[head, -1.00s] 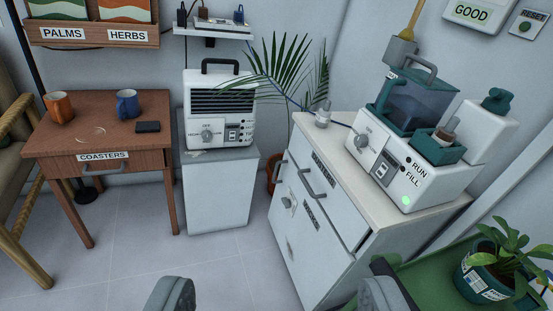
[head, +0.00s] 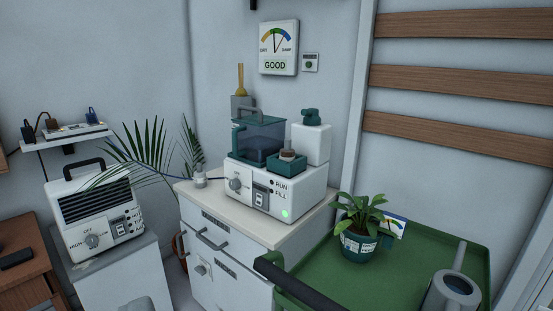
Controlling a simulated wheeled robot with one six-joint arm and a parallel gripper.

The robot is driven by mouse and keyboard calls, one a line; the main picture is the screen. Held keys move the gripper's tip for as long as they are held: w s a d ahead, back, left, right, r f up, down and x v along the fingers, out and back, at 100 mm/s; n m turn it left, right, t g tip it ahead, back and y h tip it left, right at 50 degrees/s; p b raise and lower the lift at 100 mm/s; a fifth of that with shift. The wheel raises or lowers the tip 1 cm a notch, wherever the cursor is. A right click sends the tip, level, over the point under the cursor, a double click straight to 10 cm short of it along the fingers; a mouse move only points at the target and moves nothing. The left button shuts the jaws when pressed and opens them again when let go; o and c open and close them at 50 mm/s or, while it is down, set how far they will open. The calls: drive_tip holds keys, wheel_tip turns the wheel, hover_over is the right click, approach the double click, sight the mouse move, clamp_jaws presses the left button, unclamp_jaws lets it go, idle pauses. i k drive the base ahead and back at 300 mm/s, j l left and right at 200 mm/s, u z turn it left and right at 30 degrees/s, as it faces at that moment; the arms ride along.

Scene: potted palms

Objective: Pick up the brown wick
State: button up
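A small upright piece with a brown top (head: 287,154) stands in the little teal tray (head: 287,168) on the front of the white machine. A small brown item (head: 50,123) also stands on the wall shelf between a black one and a blue one. I cannot tell which of these brown pieces is the wick. The other finger is not clearly seen.
The white machine (head: 262,203) with a teal tank (head: 258,142) stands on a white cabinet (head: 215,262). A green cart (head: 310,268) with a potted plant (head: 358,245) and grey watering can (head: 450,290) is at right. A heater (head: 95,215) and wall shelf (head: 70,138) are at left.

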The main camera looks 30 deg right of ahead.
sight(287, 154)
drive_tip(key=z, duration=0.65)
drive_tip(key=i+j+z, duration=0.55)
drive_tip(key=z, duration=0.15)
drive_tip(key=i+j+z, duration=0.3)
drive_tip(key=i+j, duration=0.1)
drive_tip(key=j, duration=0.25)
drive_tip(key=i+j, duration=0.1)
drive_tip(key=j, duration=0.25)
drive_tip(key=i+j+z, duration=0.1)
drive_tip(key=j, duration=0.25)
